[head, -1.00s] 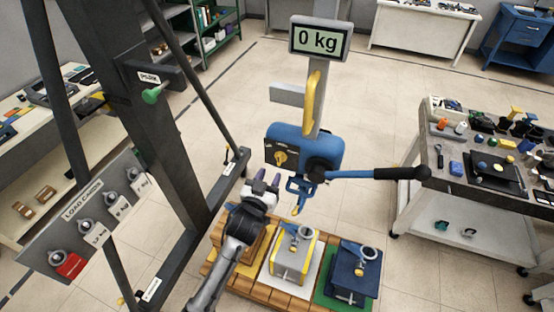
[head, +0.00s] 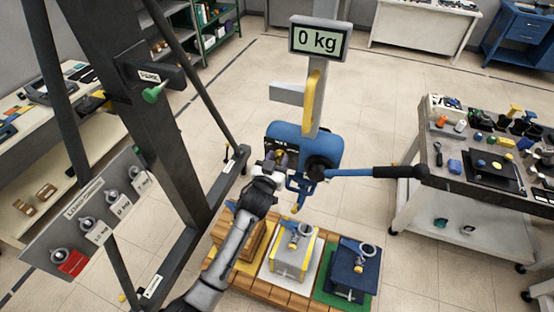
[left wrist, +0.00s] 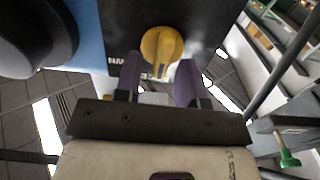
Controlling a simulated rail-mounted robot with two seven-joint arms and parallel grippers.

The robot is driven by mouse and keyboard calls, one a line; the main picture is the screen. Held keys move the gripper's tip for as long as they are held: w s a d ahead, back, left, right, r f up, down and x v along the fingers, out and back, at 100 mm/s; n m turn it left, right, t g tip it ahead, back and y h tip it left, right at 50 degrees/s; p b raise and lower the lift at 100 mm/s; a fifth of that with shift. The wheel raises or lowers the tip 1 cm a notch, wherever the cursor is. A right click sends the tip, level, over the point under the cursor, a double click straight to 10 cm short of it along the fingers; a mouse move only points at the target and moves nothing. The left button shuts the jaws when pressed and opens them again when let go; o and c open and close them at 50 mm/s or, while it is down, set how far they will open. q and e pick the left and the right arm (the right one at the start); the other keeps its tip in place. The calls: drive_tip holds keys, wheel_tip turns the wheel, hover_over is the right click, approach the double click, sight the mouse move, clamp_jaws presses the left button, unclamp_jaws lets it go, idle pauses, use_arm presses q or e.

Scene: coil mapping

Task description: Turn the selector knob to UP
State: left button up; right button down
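The yellow selector knob (left wrist: 162,45) sits on a dark panel (left wrist: 200,25) in the left wrist view, its raised grip pointing roughly down in that picture. In the head view the panel (head: 270,141) is on the left of the blue hoist body (head: 300,143), and the knob (head: 281,154) is mostly hidden by my left gripper (head: 276,158). In the left wrist view my left gripper (left wrist: 160,72) is open, its two purple fingers apart with their tips just below and on either side of the knob. Contact cannot be told. My right gripper is not in view.
A blue lever with a black handle (head: 400,173) sticks out right of the hoist. A display (head: 319,41) reads 0 kg. Several weight blocks stand on a wooden pallet (head: 262,290) below. A dark frame post (head: 150,110) with a green-knobbed handle (head: 153,95) stands left.

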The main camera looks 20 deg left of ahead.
use_arm(q)
clamp_jaws()
drive_tip(key=shift+n, duration=0.3)
drive_tip(key=shift+a+f+n+p, duration=0.1)
drive_tip(key=shift+n+p, duration=0.15)
drive_tip(key=shift+n, duration=0.95)
drive_tip(key=shift+a+n+p, duration=0.15)
drive_tip(key=shift+n+p, duration=0.15)
drive_tip(key=shift+n, duration=0.9)
drive_tip(key=shift+a+f+n+p, duration=0.1)
drive_tip(key=shift+n+p, duration=0.15)
drive_tip(key=shift+n, duration=0.95)
